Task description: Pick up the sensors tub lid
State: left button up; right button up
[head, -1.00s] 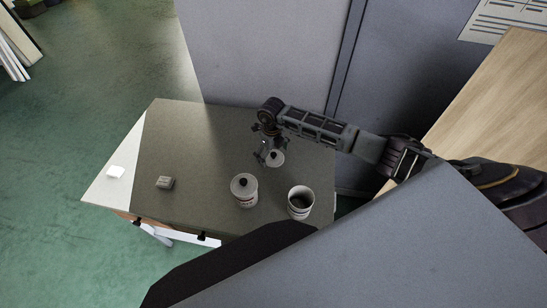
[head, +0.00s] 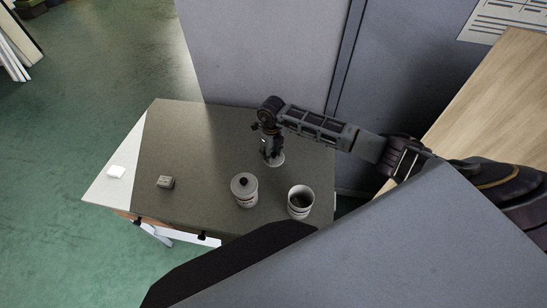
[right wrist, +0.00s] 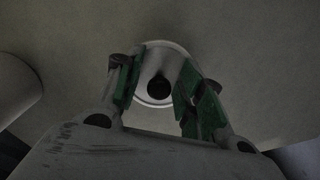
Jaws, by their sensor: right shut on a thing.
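The sensors tub lid (head: 279,161) is a small pale disc lying on the dark tabletop, below my right gripper (head: 268,156). In the right wrist view the lid (right wrist: 148,101) shows as a pale round with a black knob (right wrist: 158,88) between the green finger pads of my right gripper (right wrist: 157,92). The fingers point down and are shut on the lid by its knob; the head view hides the knob. An open, lidless white tub (head: 300,211) stands in front and to the right of the lid. My left gripper is not in view.
A closed white tub (head: 246,196) with a black-knobbed lid stands left of the open one. A grey panel (head: 265,50) rises behind the table (head: 200,135). The left tabletop is mostly clear.

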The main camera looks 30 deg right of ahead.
jog(key=shift+s+d+f, duration=0.15)
jog(key=shift+s+f, duration=0.2)
jog(key=shift+f, duration=0.2)
jog(key=shift+w+r, duration=0.1)
jog(key=shift+r, duration=0.3)
grip_shut()
jog(key=r, duration=0.5)
jog(key=r+b, duration=0.1)
jog(key=r, duration=0.3)
jog(key=shift+w+r, duration=0.2)
jog(key=shift+r, duration=0.15)
jog(key=shift+w+r, duration=0.1)
